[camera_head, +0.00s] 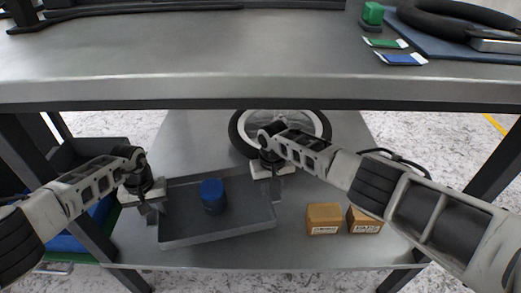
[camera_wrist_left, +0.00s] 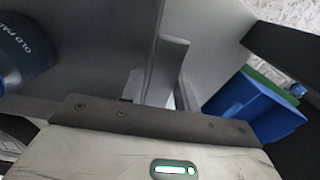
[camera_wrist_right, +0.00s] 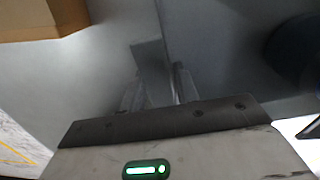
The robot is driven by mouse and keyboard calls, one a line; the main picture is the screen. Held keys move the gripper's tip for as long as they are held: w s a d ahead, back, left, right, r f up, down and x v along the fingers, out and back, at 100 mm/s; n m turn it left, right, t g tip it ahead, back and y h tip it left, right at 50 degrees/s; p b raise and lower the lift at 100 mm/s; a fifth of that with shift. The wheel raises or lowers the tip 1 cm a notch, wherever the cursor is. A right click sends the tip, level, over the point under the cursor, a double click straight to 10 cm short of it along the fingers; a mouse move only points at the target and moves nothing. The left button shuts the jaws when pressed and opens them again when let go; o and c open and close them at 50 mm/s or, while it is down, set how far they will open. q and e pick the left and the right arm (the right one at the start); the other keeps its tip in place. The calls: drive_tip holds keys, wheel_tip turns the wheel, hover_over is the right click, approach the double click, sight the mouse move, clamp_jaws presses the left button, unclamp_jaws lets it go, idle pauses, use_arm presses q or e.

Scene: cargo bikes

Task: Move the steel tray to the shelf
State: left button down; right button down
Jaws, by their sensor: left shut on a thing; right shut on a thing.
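The steel tray (camera_head: 240,229) is a shallow grey rectangular tray at the lower shelf (camera_head: 190,258), below the worktop. A blue can (camera_head: 212,195) stands in it; its side shows large in the left wrist view (camera_wrist_left: 22,55). My left gripper (camera_head: 150,205) is shut on the tray's left wall, which runs between the fingers in the left wrist view (camera_wrist_left: 160,85). My right gripper (camera_head: 275,182) is shut on the tray's right wall, also between the fingers in the right wrist view (camera_wrist_right: 160,85). I cannot tell whether the tray touches the shelf.
Two small cardboard boxes (camera_head: 324,218) (camera_head: 364,220) stand on the lower shelf right of the tray. A wheel (camera_head: 240,135) lies behind the right gripper. The worktop (camera_head: 200,60) overhangs the shelf.

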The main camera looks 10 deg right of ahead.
use_arm(q)
drive_tip(key=shift+w, duration=0.1)
use_arm(e)
drive_tip(key=shift+s, duration=0.1)
use_arm(q)
drive_tip(key=shift+f, duration=0.1)
use_arm(e)
drive_tip(key=shift+f, duration=0.1)
